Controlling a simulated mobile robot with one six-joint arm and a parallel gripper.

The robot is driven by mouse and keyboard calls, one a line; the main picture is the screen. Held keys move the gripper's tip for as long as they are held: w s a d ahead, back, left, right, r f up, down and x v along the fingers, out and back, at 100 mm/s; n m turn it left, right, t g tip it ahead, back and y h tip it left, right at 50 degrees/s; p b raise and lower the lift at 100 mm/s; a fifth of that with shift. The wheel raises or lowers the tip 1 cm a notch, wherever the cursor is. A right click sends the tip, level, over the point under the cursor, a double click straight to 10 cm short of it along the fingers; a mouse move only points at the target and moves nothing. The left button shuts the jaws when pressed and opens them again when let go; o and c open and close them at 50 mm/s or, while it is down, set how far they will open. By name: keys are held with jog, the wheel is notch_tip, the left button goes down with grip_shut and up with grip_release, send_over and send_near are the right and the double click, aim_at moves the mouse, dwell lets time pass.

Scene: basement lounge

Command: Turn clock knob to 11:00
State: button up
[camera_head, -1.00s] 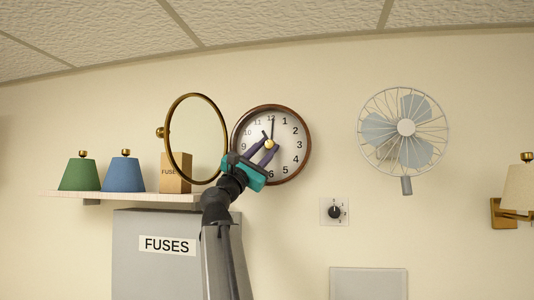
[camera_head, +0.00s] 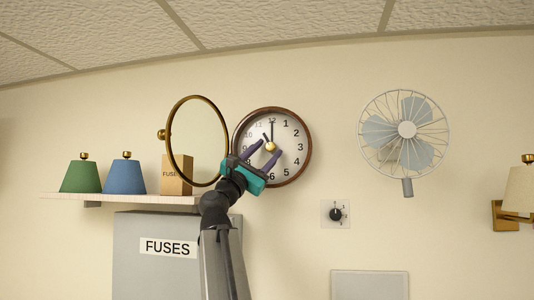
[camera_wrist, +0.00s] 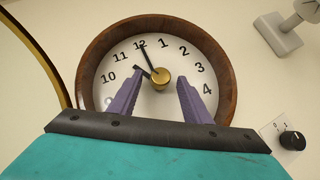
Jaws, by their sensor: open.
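The round wall clock has a brown wooden rim (camera_head: 308,160) and a white face; it also shows in the wrist view (camera_wrist: 222,70). Its long black hand points to 12. Its short black hand (camera_wrist: 143,71) points at about 11. The brass knob (camera_wrist: 160,77) sits at the clock's centre, and also shows in the head view (camera_head: 271,147). My gripper (camera_head: 270,148) is open, with its purple fingers either side of the knob. In the wrist view the fingers (camera_wrist: 162,82) stand apart from the knob, with a gap on each side. The fingers hide some lower numerals.
A brass ring-shaped frame (camera_head: 226,143) stands close left of the clock. A shelf (camera_head: 130,199) holds green and blue lampshades and a box. A fan (camera_head: 407,130) and a dial switch (camera_head: 336,214) are to the right. A grey fuse cabinet (camera_head: 140,265) is below.

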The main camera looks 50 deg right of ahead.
jog(key=w+b+v, duration=0.1)
jog(key=b+v, duration=0.3)
jog(key=v, duration=0.9)
jog(key=shift+s, duration=0.45)
jog(key=shift+f, duration=0.1)
